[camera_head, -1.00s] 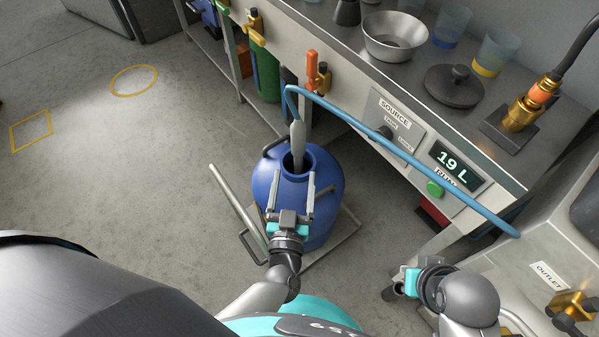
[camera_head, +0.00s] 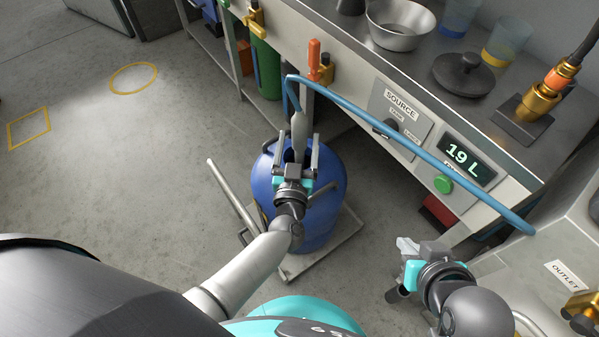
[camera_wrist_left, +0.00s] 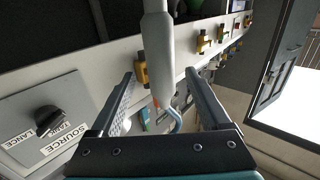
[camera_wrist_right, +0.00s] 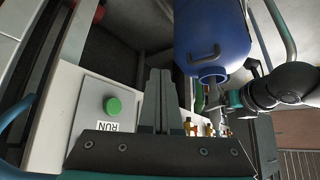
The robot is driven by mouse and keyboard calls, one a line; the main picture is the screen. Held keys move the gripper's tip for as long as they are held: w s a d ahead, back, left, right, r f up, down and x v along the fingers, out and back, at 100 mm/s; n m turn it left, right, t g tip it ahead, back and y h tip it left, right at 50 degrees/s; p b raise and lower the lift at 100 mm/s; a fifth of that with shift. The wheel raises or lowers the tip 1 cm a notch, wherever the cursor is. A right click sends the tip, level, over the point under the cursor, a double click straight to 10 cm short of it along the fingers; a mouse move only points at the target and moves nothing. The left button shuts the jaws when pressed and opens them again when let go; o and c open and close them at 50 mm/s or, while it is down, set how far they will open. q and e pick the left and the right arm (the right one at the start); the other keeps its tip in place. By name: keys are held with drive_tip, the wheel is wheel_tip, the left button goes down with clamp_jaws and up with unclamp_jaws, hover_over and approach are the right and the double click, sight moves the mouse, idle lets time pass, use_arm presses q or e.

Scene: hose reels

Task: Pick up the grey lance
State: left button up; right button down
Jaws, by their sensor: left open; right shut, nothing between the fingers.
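The grey lance (camera_head: 299,128) stands upright with its lower end in the mouth of the blue drum (camera_head: 328,205), and a blue hose (camera_head: 410,153) runs from its top. My left gripper (camera_head: 297,145) is open at the lance, over the drum mouth. In the left wrist view the lance (camera_wrist_left: 157,50) shows between the two spread fingers, with no clear contact. The gripper hides part of the drum mouth. My right gripper (camera_head: 407,244) is shut and empty, low at the right, apart from the drum. Its closed fingers show in the right wrist view (camera_wrist_right: 157,95).
The steel bench (camera_head: 350,65) carries a bowl (camera_head: 398,25), a black lid (camera_head: 463,73) and cups. Its front has a SOURCE knob (camera_head: 391,127) and a 19 L display (camera_head: 467,155). The drum stands on a flat plate (camera_head: 300,263). The floor at left is clear.

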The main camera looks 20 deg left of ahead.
sight(299, 136)
use_arm(q)
drive_tip(key=shift+w+a+f+b, duration=0.15)
drive_tip(key=shift+w+b, duration=0.1)
drive_tip(key=shift+w, duration=0.25)
drive_tip(key=shift+w+a+r+b, duration=0.15)
drive_tip(key=shift+w+b, duration=0.1)
drive_tip(key=shift+w, duration=0.2)
drive_tip(key=shift+w+a+f+b, duration=0.15)
drive_tip(key=shift+w+b, duration=0.3)
drive_tip(key=shift+w, duration=0.55)
use_arm(e)
drive_tip(key=shift+w+a+r+t+y, duration=0.1)
drive_tip(key=shift+w+a+t+y, duration=0.3)
drive_tip(key=shift+a+t, duration=0.3)
drive_tip(key=shift+w+a+r+t+y, duration=0.1)
drive_tip(key=shift+w+a+t+y, duration=0.35)
drive_tip(key=shift+a, duration=0.3)
drive_tip(key=shift+w+a+t+y, duration=0.25)
drive_tip(key=shift+w+a+t, duration=0.2)
drive_tip(key=shift+a+t, duration=0.25)
use_arm(q)
clamp_jaws()
